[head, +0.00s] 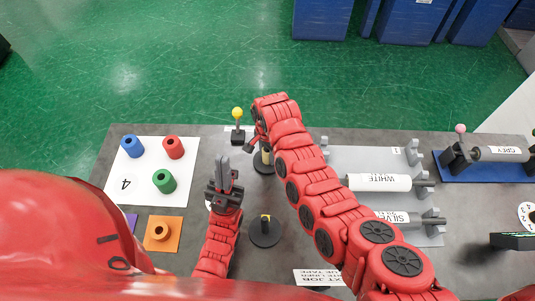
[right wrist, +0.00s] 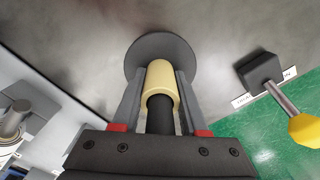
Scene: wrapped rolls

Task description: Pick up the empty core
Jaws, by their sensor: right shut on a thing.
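The empty core (head: 266,157) is a cream tube around a dark post on a round black base, partly hidden by my right arm in the head view. In the right wrist view the core (right wrist: 160,82) sits between the two fingers of my right gripper (right wrist: 158,105), which is shut on it. The dark post sticks out of its near end, and the round base (right wrist: 150,45) is behind it. My left gripper (head: 226,172) is left of the core, above the table; I cannot tell whether its fingers are apart.
A second round black stand (head: 265,232) is nearer me. A yellow-knobbed lever (head: 237,115) stands behind the core. Blue, red and green rolls sit on a white sheet (head: 122,185) at left. The white roll (head: 378,182) and silver roll (head: 391,217) lie on a rack at right.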

